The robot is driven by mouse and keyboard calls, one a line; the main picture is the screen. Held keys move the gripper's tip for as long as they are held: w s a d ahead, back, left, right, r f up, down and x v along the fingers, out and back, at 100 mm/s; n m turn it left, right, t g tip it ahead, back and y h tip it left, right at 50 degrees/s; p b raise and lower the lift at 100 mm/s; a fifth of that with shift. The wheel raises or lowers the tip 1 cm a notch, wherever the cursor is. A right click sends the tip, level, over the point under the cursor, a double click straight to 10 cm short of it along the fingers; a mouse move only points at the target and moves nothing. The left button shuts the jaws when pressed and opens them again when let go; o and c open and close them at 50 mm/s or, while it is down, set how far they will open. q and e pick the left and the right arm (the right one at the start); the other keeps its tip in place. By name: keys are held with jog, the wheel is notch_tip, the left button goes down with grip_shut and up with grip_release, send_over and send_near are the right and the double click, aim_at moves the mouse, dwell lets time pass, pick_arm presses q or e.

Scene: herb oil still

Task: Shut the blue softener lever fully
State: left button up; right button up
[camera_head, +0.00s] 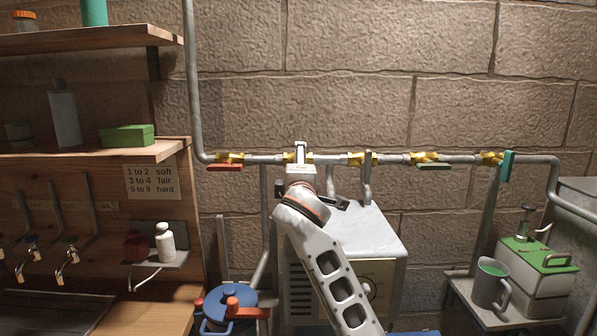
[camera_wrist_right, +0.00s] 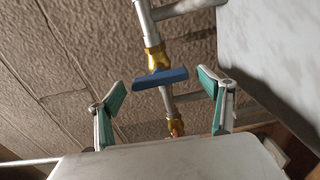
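The blue lever (camera_wrist_right: 160,78) shows in the right wrist view, on a brass valve of the grey pipe. It lies across the line of the pipe there. My right gripper (camera_wrist_right: 163,88) is open, its two teal-padded fingers apart on either side of the lever, with a gap at each end. I cannot tell how far the fingertips are from it in depth. In the head view my right gripper (camera_head: 300,155) is in front of the pipe and hides the blue lever. My left gripper is not in view.
Other valves on the same pipe (camera_head: 390,159) carry a red lever (camera_head: 225,167), a dark green lever (camera_head: 433,167) and a teal lever (camera_head: 508,166). A grey box (camera_head: 365,230) stands below the pipe. A blue pot (camera_head: 228,303) is lower left.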

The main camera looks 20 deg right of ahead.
jog(key=v, duration=1.2)
jog(key=shift+r, duration=0.1)
dwell(1.1)
